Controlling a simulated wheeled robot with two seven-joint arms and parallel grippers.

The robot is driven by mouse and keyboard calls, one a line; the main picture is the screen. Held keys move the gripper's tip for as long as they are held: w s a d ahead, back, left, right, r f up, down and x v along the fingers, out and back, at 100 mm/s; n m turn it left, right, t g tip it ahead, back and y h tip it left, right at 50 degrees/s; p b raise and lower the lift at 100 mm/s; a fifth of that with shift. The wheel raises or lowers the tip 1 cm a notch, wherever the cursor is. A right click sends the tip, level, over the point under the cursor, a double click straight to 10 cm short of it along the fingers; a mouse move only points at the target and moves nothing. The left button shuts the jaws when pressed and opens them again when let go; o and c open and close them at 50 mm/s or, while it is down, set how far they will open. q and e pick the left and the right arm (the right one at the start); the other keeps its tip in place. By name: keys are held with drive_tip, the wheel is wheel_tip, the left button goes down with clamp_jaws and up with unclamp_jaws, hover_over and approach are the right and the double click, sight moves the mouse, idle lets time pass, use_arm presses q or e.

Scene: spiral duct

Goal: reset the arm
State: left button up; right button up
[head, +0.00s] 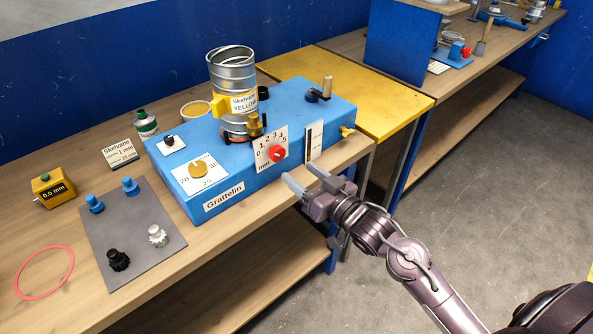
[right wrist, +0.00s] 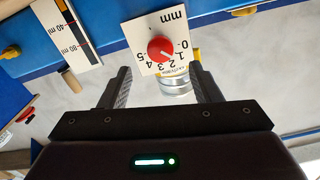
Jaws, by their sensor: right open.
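My right arm comes in from the right in the head view. Its gripper (head: 306,183) is open and empty just in front of the blue machine (head: 240,192), off the bench's front edge. In the right wrist view the open fingers (right wrist: 162,85) stand on either side of the red knob (right wrist: 161,48) on its white scale plate, with a visible gap around it. The red knob also shows in the head view (head: 278,153). A spiral metal duct (head: 232,75) with a yellow label stands upright on the machine. My left gripper does not show.
On the wooden bench are a grey mat (head: 133,235) with blue, black and white knobs, a red ring (head: 44,272), a yellow gauge box (head: 53,188) and a green-capped bottle (head: 146,124). A yellow table (head: 385,107) adjoins at right. The floor (head: 470,190) at right is clear.

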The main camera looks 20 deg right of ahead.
idle(0.4)
drive_tip(key=s+d+f+m+g+h, duration=0.1)
drive_tip(key=s+d+f+g+h, duration=0.15)
drive_tip(key=f, duration=0.95)
drive_tip(key=s+d+f+g+h, duration=0.1)
drive_tip(key=s+f+g, duration=0.15)
drive_tip(key=f, duration=0.85)
drive_tip(key=s+d+f+m+g+h, duration=0.1)
drive_tip(key=s+d+f+g, duration=0.15)
drive_tip(key=f, duration=0.95)
drive_tip(key=s+a+f+n+g+h, duration=0.1)
drive_tip(key=s+f+g, duration=0.2)
drive_tip(key=s+f, duration=1.05)
drive_tip(key=s+a+f+g, duration=0.1)
drive_tip(key=s+f, duration=0.4)
drive_tip(key=s, duration=0.5)
drive_tip(key=s+a+f+n+g, duration=0.1)
drive_tip(key=s+f+g, duration=0.3)
drive_tip(key=s, duration=0.7)
drive_tip(key=shift+f+n+h, duration=0.3)
drive_tip(key=shift+f+h, duration=0.05)
drive_tip(key=shift+f, duration=0.2)
